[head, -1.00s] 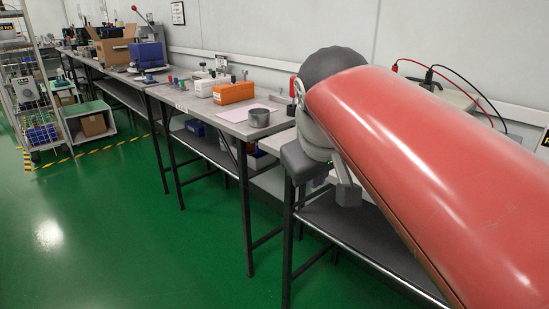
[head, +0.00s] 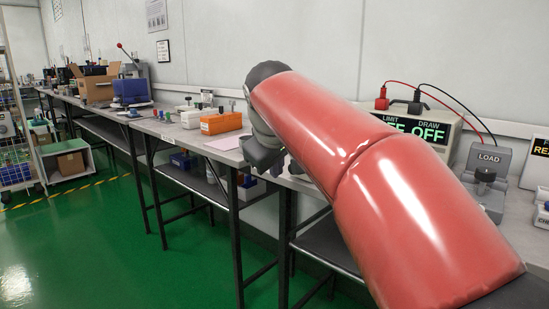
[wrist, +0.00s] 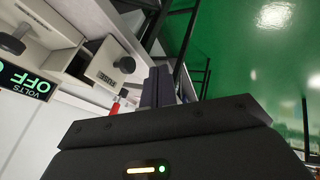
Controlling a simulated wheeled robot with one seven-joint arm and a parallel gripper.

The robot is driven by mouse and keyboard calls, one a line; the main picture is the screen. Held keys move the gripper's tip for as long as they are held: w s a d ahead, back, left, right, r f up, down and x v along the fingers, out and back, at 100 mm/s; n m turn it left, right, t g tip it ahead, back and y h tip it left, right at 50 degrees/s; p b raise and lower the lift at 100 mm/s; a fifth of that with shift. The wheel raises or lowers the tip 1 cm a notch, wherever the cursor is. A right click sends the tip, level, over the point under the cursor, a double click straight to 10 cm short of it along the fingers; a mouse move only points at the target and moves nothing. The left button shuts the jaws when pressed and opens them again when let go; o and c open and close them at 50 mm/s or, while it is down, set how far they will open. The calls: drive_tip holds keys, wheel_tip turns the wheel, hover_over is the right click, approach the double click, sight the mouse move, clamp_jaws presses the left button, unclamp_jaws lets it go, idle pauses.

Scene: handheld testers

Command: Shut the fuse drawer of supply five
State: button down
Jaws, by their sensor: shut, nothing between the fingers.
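In the wrist view, a pale plate marked FUSE (wrist: 118,65) with a dark knob stands out from a pale supply front, with a dark gap behind it, so the fuse drawer looks open. The supply (wrist: 35,110) has a green display reading VOLTS OFF. My gripper (wrist: 163,72) is shut and empty, its fingertips just beside the FUSE plate in the picture; I cannot tell whether they touch. In the head view, my red arm hides the drawer and my fingers. No supply number is readable.
An orange box (head: 221,123) sits on the bench to the left. The green floor (head: 100,240) is clear in front.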

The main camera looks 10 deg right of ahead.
drive_tip(key=shift+w+d+f, duration=0.2)
drive_tip(key=shift+w+d, duration=0.5)
drive_tip(key=shift+d, duration=0.15)
drive_tip(key=shift+w+d+f, duration=0.15)
drive_tip(key=shift+w+d, duration=0.5)
drive_tip(key=shift+d, duration=0.15)
drive_tip(key=w+d+p, duration=0.1)
drive_tip(key=d, duration=0.1)
drive_tip(key=w+d+p, duration=0.1)
drive_tip(key=w+d, duration=0.1)
drive_tip(key=w+d+p, duration=0.1)
drive_tip(key=d+p, duration=0.1)
drive_tip(key=shift+w+r, duration=0.15)
drive_tip(key=shift+w, duration=0.1)
drive_tip(key=shift+w+d, duration=0.1)
drive_tip(key=shift+d, duration=0.2)
